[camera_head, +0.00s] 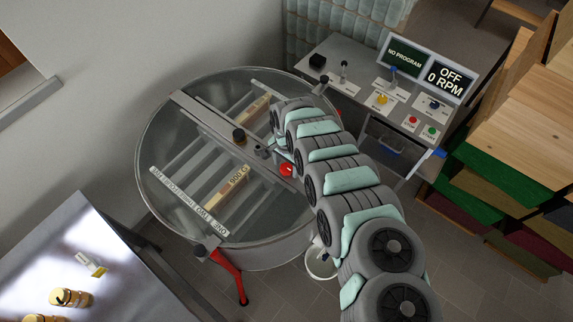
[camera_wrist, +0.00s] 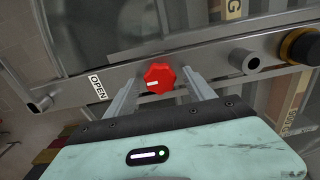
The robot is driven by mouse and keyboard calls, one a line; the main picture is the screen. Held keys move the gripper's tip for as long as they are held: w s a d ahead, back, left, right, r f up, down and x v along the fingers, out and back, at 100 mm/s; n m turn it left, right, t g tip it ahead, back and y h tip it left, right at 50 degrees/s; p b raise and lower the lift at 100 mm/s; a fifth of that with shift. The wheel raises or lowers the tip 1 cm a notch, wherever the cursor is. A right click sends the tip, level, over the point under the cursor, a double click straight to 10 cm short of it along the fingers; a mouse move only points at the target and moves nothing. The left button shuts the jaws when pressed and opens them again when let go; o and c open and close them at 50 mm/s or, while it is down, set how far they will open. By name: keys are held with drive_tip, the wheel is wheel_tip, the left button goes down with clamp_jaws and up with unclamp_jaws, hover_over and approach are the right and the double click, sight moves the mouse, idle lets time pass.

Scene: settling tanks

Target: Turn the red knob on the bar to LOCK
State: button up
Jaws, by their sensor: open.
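The red knob (camera_wrist: 158,77) sits on the grey metal bar (camera_wrist: 70,97) in the wrist view. Its white mark points left, toward the OPEN label (camera_wrist: 97,88). I cannot see a LOCK label. My gripper (camera_wrist: 163,82) is open, with one finger on each side of the knob. I cannot tell whether the fingers touch it. In the head view the knob (camera_head: 286,170) shows beside my arm's end, on the bar (camera_head: 207,117) across the round drum (camera_head: 150,150).
A dark knob with an orange ring (camera_wrist: 300,46) and a round grey fitting (camera_wrist: 243,61) stand along the bar to the right. In the head view, a control panel (camera_head: 350,60) with OFF 0 RPM screen (camera_head: 446,78) stands behind. A metal table (camera_head: 60,250) is at lower left.

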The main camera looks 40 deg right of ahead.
drive_tip(key=shift+c, duration=0.3)
clamp_jaws()
idle(0.5)
drive_tip(key=shift+n, duration=0.3)
drive_tip(key=n, duration=0.4)
drive_tip(key=shift+w+n, duration=0.1)
drive_tip(key=shift+n, duration=0.2)
drive_tip(key=n, duration=0.3)
drive_tip(key=shift+f+n+b, duration=0.15)
drive_tip(key=shift+n+b, duration=0.15)
drive_tip(key=shift+b, duration=0.1)
drive_tip(key=n, duration=0.4)
drive_tip(key=shift+n+b, duration=0.3)
drive_tip(key=shift+b, duration=0.05)
drive_tip(key=shift+n, duration=2.2)
